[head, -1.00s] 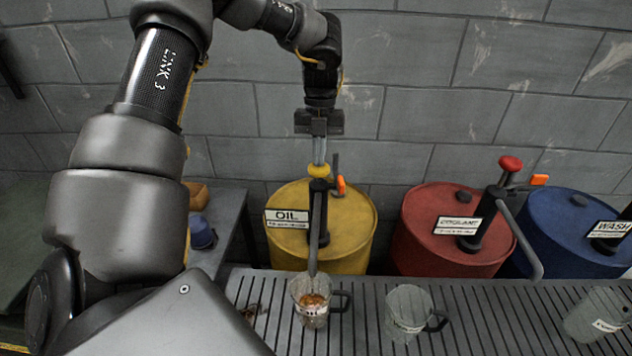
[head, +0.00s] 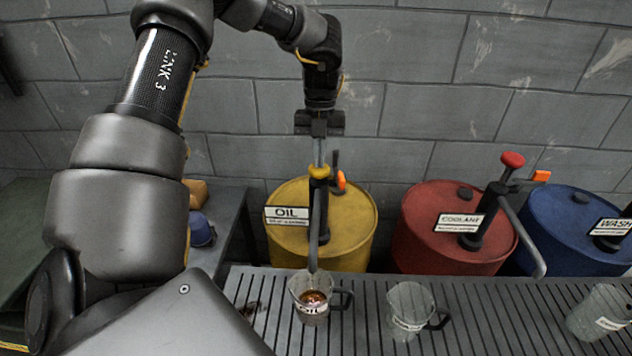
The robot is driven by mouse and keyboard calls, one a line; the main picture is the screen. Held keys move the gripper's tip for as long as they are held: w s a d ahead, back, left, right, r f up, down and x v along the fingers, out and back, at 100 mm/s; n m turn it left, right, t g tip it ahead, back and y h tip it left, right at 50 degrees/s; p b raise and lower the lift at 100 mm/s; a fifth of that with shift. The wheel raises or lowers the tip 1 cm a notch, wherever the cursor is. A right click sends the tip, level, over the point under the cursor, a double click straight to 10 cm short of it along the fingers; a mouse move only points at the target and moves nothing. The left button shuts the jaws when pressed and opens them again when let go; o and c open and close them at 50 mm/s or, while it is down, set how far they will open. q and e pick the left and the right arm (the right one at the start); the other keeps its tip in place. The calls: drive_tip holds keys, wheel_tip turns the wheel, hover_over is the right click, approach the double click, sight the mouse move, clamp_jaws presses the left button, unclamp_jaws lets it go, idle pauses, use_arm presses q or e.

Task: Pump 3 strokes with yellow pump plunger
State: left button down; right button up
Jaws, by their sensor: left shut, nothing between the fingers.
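The yellow pump plunger knob (head: 319,171) sits low on top of the black pump on the yellow oil drum (head: 350,225). My left gripper (head: 319,162) points straight down, shut and empty, with its fingertips at the top of the knob; they look to be touching it. The pump's spout (head: 314,240) hangs down over a clear measuring jug (head: 312,302) with a black handle. The jug holds some amber-brown liquid. My right gripper is not in view.
A red coolant drum (head: 430,240) with a red knob and a blue wash drum (head: 570,235) stand to the right. Empty clear jugs (head: 408,300) stand on the slatted bench (head: 470,300). A grey wall is close behind.

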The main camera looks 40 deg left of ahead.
use_arm(q)
drive_tip(key=shift+s, duration=0.1)
drive_tip(key=shift+r+p, duration=2.9)
drive_tip(key=shift+r, duration=0.6)
wheel_tip(320, 180, up, 6)
drive_tip(key=p, duration=0.5)
